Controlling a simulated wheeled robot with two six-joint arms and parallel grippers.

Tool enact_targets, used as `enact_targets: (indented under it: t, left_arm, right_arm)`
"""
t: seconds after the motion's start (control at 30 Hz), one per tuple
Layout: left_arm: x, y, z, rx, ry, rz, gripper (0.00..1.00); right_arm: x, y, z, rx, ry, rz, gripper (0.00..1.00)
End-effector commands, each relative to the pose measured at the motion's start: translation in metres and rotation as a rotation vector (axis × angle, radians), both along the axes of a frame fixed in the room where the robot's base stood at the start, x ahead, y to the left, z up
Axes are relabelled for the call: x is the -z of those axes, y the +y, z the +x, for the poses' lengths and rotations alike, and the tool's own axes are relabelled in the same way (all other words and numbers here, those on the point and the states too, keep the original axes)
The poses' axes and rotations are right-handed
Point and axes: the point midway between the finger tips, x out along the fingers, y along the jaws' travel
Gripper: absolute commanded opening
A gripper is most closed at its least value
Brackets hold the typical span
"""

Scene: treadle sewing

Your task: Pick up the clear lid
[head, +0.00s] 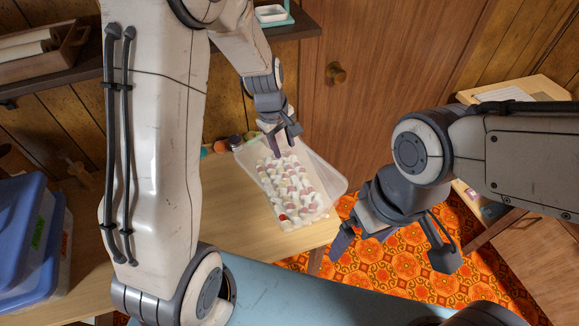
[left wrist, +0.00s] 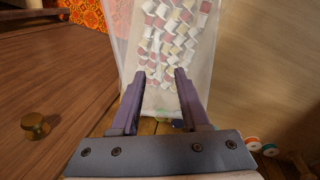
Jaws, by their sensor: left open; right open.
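A clear box (head: 297,222) full of white and red spools stands on the wooden table. A translucent sheet that looks like the clear lid (head: 334,183) shows along the box's right side and sticks out past it; I cannot tell exactly how it rests. In the left wrist view its pale edge (left wrist: 121,22) shows left of the spools. My left gripper (head: 279,146) is open at the far end of the box; in the left wrist view its fingers (left wrist: 160,74) point toward the box's near end, with nothing clearly between them. My right gripper (head: 394,250) is open and empty, right of the table.
Small coloured spools (head: 221,146) lie beyond the box on the table (head: 238,212). A blue-lidded bin (head: 27,240) stands at the left. A wooden door with a brass knob (head: 337,73) is close behind. An orange patterned floor (head: 405,275) lies below my right gripper.

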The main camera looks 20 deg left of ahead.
Motion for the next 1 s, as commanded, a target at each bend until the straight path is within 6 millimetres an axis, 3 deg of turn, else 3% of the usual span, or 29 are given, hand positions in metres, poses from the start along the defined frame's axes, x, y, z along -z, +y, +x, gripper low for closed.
enact_targets:
  t: [0.1, 0.37, 0.6, 0.93, 0.97, 1.0]
  left_arm:
    - [0.019, -0.004, 0.002, 0.006, 0.005, 0.000, 0.45]
    - [0.039, -0.008, 0.006, 0.009, 0.003, 0.001, 0.45]
    - [0.073, -0.015, 0.014, 0.009, 0.003, 0.001, 0.45]
    - [0.081, -0.015, 0.016, 0.010, 0.000, 0.001, 0.45]
    - [0.081, -0.015, 0.015, 0.010, 0.000, 0.001, 0.38]
    - [0.081, -0.015, 0.015, 0.010, 0.000, 0.001, 0.23]
  right_arm:
    - [0.000, 0.000, 0.000, 0.000, 0.000, 0.000, 1.00]
    - [-0.002, 0.000, 0.000, 0.000, 0.000, 0.000, 1.00]
    - [-0.002, 0.000, 0.000, 0.000, 0.000, 0.000, 1.00]
    - [-0.002, 0.000, 0.000, 0.000, 0.000, 0.000, 1.00]
    - [-0.002, 0.000, 0.000, 0.000, 0.000, 0.000, 1.00]
    - [-0.002, 0.000, 0.000, 0.000, 0.000, 0.000, 1.00]
